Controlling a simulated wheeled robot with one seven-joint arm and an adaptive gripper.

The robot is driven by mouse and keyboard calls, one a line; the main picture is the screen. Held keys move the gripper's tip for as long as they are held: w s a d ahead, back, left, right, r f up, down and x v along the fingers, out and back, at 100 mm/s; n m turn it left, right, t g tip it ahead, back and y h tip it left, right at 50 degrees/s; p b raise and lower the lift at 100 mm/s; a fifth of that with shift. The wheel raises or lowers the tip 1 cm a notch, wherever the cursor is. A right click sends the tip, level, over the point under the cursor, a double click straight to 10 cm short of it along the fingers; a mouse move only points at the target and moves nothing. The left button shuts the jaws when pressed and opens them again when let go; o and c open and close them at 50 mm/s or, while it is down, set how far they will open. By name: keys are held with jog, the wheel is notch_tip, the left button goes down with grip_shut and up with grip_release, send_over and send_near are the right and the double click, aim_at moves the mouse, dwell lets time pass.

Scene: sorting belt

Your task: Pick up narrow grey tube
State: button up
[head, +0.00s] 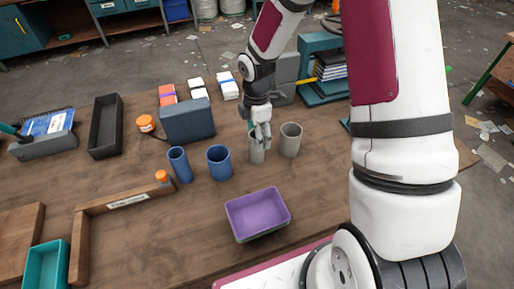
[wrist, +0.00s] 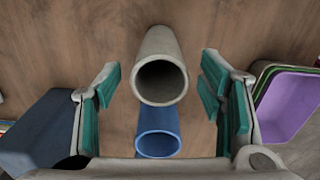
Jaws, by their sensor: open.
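The narrow grey tube (head: 256,153) stands upright on the wooden table in the head view, directly below my gripper (head: 260,138), which partly covers its top. A wider grey cup (head: 290,140) stands just right of it. In the wrist view a grey tube (wrist: 160,62) shows its dark open mouth, centred between the two green-padded fingers and a little above them in the picture. My gripper (wrist: 162,95) is open there, with visible gaps on both sides of the tube. I cannot tell how far the fingertips reach down beside it.
A wide blue cup (head: 219,163) and a narrow blue tube (head: 180,165) stand to the left. A blue-grey box (head: 188,122) is behind them. A purple tray (head: 257,214) sits in front. In the wrist view a blue cup (wrist: 158,145) appears below the tube.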

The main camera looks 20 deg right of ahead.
jog(key=shift+f, duration=0.15)
jog(key=c, duration=1)
